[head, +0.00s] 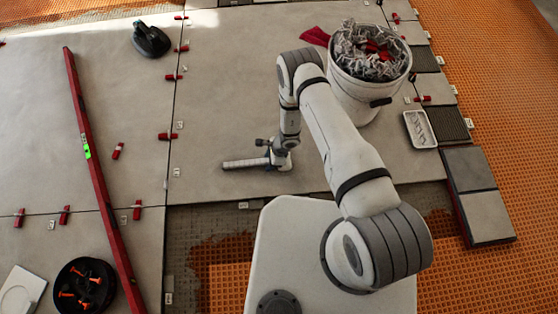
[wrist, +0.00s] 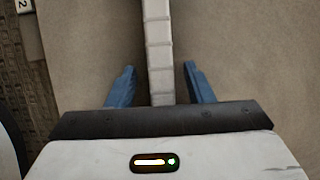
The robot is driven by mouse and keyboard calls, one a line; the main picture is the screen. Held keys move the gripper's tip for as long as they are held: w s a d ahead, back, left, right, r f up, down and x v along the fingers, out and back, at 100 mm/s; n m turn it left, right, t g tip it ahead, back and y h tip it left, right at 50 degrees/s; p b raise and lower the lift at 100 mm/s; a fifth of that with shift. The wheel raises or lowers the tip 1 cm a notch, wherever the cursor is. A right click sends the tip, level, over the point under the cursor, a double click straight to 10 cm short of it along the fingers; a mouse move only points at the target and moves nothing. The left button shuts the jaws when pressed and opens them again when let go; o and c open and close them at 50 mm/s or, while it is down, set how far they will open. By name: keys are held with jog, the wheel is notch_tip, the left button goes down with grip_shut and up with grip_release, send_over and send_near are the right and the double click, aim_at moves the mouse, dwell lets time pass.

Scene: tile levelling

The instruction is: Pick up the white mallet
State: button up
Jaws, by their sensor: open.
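The white mallet (head: 245,163) lies on a grey tile near the tile's front edge, its handle pointing left and its other end beneath my gripper in the head view. In the wrist view its pale, ribbed handle (wrist: 158,50) runs from the top edge down between my two blue fingers. My gripper (wrist: 157,85) is open, one finger on each side of the handle, with a visible gap on both sides. In the head view my gripper (head: 277,155) is low over the mallet's right part. The mallet's head is hidden or cannot be made out.
A white bucket (head: 345,95) full of clips stands behind my arm. A red level (head: 88,150) lies across the left tiles. A black suction cup (head: 150,39) is at the back, and a black dish (head: 84,286) is front left. Red wedges dot the tile joints.

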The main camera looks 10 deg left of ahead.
jog(key=shift+r, duration=0.1)
jog(key=shift+c, duration=0.4)
grip_shut()
jog(key=shift+r, duration=0.1)
